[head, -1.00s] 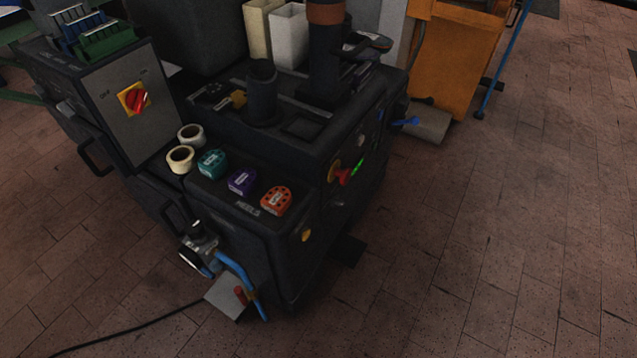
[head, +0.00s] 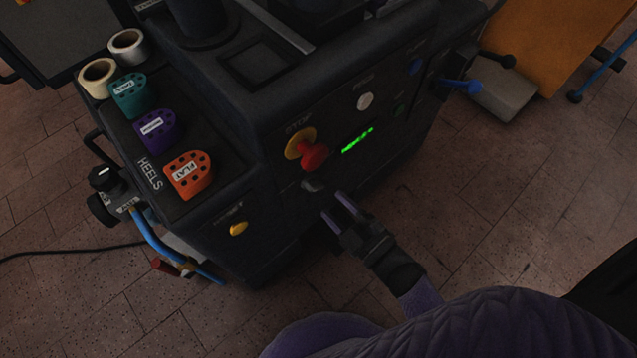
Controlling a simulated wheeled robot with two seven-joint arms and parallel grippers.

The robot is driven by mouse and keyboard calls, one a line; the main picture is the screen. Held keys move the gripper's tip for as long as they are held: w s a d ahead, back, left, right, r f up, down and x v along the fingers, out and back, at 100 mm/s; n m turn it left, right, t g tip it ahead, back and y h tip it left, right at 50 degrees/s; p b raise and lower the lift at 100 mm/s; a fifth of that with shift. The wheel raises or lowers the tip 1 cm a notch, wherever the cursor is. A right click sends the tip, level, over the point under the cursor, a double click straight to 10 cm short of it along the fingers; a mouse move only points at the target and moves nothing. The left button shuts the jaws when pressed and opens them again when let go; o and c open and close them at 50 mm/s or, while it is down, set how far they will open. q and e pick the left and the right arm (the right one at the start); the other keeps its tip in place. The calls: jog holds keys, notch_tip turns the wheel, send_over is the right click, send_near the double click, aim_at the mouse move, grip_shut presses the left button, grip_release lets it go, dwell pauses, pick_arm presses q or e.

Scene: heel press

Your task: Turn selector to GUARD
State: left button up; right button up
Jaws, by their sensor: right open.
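The press's dark front panel carries a small grey-black knob (head: 312,185), which looks like the selector, just below the red stop button. Its pointer direction and any GUARD marking are too small and dark to read. My right gripper (head: 334,206) is open and empty, its two fingers pointing toward the panel just below and right of this knob. A gap seems to remain between fingertips and knob. My left gripper is not in view.
A red stop button (head: 315,155) on a yellow base sits close above the knob, with a green display (head: 357,140) to its right. A yellow button (head: 238,228) is lower left. Blue levers (head: 460,86) stick out at right.

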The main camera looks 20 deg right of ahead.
aim_at(318, 190)
jog(key=x, duration=0.2)
jog(key=b+x, duration=0.1)
jog(key=x, duration=0.2)
jog(key=shift+f, duration=0.2)
jog(key=shift+w+a+r, duration=0.1)
jog(key=shift+w, duration=0.1)
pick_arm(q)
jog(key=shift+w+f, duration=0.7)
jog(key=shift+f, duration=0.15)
pick_arm(e)
jog(key=shift+c, duration=0.3)
grip_shut()
